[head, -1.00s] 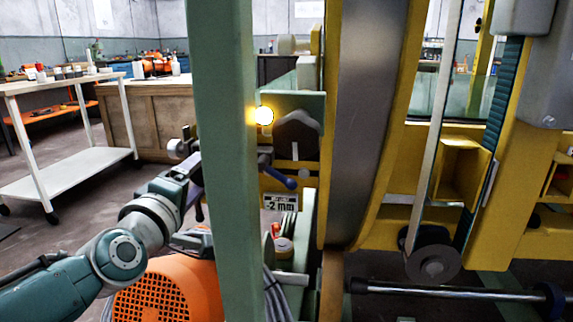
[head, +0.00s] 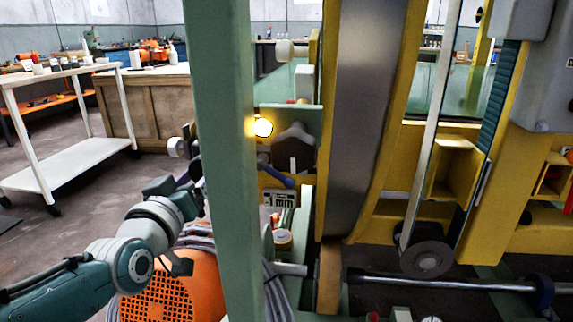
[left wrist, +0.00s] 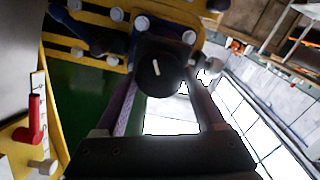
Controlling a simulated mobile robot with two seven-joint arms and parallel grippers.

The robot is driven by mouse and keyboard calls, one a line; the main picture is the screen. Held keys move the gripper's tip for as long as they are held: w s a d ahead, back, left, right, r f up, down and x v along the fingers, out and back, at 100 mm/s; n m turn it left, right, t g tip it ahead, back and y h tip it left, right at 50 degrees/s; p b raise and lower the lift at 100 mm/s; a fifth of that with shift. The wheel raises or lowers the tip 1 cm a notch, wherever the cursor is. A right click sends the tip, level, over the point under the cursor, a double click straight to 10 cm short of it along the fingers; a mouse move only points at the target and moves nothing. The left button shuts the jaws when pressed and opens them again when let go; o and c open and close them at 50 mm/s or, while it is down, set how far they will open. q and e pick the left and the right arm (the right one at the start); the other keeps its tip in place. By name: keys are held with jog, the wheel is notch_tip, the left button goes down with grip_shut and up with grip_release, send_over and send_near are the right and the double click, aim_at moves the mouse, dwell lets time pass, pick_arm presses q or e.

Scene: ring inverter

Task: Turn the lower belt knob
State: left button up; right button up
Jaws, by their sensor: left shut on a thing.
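In the left wrist view a round black knob (left wrist: 168,72) with a white line sits between the two fingers of my left gripper (left wrist: 160,88), which is shut on it. In the head view my left gripper (head: 190,165) reaches behind the green post, which hides its fingertips and the knob. To the right of the post, a small display (head: 279,199) reads "-1 mm". Above it is a dark piece (head: 294,148) with a white mark. My right gripper is not in view.
The upright green post (head: 222,160) stands close beside my left arm. A glowing yellow lamp (head: 263,127) is at its right edge. An orange motor housing (head: 180,290) lies below the arm. A red handle (left wrist: 32,125) shows in the wrist view.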

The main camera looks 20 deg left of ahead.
pick_arm(q)
jog(key=shift+r+m, duration=0.1)
jog(key=shift+m, duration=1)
jog(key=o, duration=1.3)
jog(key=shift+o, duration=0.2)
jog(key=p+v, duration=0.4)
jog(key=v, duration=0.6)
jog(key=shift+p, duration=0.35)
